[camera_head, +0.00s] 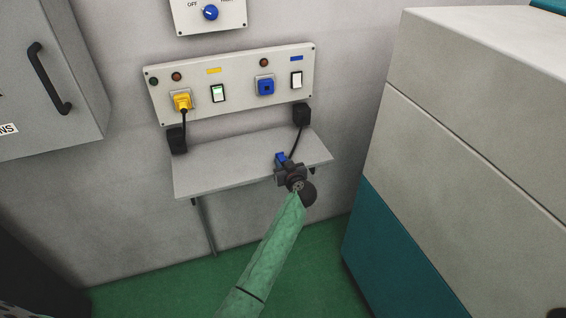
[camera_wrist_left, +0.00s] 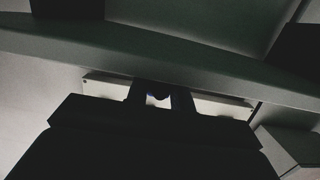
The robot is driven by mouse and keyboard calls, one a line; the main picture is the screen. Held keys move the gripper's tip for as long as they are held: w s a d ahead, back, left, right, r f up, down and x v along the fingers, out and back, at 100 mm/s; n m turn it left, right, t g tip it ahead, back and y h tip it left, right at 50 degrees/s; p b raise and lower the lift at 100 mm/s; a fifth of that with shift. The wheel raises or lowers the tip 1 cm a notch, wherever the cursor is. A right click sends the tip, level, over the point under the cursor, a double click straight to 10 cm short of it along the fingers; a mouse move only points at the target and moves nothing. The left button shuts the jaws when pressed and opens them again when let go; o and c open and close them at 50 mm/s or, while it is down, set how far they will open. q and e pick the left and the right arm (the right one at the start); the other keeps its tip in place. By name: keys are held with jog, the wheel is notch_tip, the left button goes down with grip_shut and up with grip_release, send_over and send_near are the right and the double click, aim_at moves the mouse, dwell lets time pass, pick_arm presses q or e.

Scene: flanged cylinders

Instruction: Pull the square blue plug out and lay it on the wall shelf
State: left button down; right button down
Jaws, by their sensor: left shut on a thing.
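The blue plug (camera_head: 281,158) is out of the wall panel, over the right part of the wall shelf (camera_head: 222,160). My left gripper (camera_head: 284,166) is shut on it near the shelf's front edge. I cannot tell whether the plug touches the shelf. Its black cord runs up to a black box below the panel. The blue socket (camera_head: 265,87) on the panel is empty. In the left wrist view a bit of blue (camera_wrist_left: 158,96) shows between the dark fingers; most of the plug is hidden there. My right gripper is not in view.
A yellow plug (camera_head: 182,102) sits in the panel's left socket (camera_head: 178,93). Rocker switches and lamps are on the panel (camera_head: 240,84). A large grey and teal cabinet (camera_head: 450,130) stands close on the right. A grey wall box (camera_head: 45,80) is at left. The shelf's left and middle are clear.

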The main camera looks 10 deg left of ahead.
pick_arm(q)
jog(key=c, duration=1.1)
grip_release()
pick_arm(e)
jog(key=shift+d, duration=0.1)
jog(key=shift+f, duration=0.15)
pick_arm(q)
jog(key=shift+s+d, duration=0.2)
jog(key=shift+s, duration=0.05)
jog(key=shift+s+d, duration=0.2)
jog(key=shift+s, duration=0.1)
jog(key=shift+b+v, duration=1.05)
jog(key=shift+v, duration=2.2)
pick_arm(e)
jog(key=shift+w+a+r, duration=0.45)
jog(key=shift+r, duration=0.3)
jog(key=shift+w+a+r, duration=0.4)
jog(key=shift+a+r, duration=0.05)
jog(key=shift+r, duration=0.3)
pick_arm(q)
jog(key=shift+r, duration=0.1)
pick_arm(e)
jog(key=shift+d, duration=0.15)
